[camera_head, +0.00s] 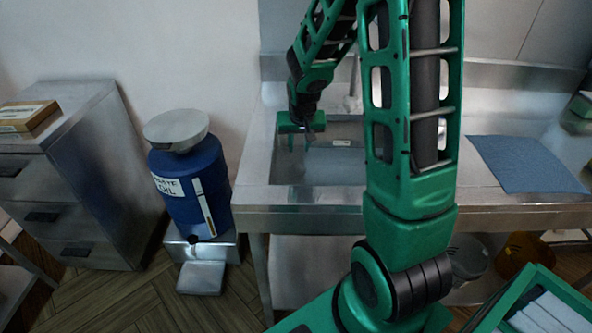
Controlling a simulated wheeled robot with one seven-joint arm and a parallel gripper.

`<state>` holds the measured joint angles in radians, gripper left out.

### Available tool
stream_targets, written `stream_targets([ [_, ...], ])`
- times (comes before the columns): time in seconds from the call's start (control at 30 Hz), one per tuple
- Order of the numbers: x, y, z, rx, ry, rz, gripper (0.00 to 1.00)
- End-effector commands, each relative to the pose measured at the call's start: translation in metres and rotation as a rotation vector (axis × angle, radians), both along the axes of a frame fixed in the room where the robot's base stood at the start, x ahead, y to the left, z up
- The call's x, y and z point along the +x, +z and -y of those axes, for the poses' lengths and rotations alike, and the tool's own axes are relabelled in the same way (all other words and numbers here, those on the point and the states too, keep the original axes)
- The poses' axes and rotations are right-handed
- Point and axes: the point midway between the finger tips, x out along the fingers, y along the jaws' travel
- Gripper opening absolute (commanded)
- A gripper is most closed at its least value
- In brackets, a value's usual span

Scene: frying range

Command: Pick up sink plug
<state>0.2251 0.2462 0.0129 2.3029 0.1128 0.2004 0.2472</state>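My gripper (299,143) points down over the left part of the steel sink basin (320,166). Its two small fingers look apart, with a gap between them and nothing visible in it. I cannot make out a sink plug in this view. My arm covers the right part of the basin. A small pale patch (341,143) shows at the back of the basin, right of the gripper; I cannot tell what it is.
A blue cloth (526,164) lies on the steel counter at right. A blue oil drum (197,190) with a metal lid stands left of the sink. A steel drawer cabinet (92,150) bears a cardboard box (28,117). A green crate (535,290) is at lower right.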

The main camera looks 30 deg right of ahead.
Motion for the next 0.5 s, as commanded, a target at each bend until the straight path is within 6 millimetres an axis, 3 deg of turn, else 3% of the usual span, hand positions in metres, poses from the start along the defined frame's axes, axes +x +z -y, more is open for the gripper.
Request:
stream_targets([
  [0.3,0.013,-0.038,0.006,0.001,0.001,-0.003,0.3],
  [0.5,0.017,-0.049,0.008,0.0,0.001,-0.001,0.3],
])
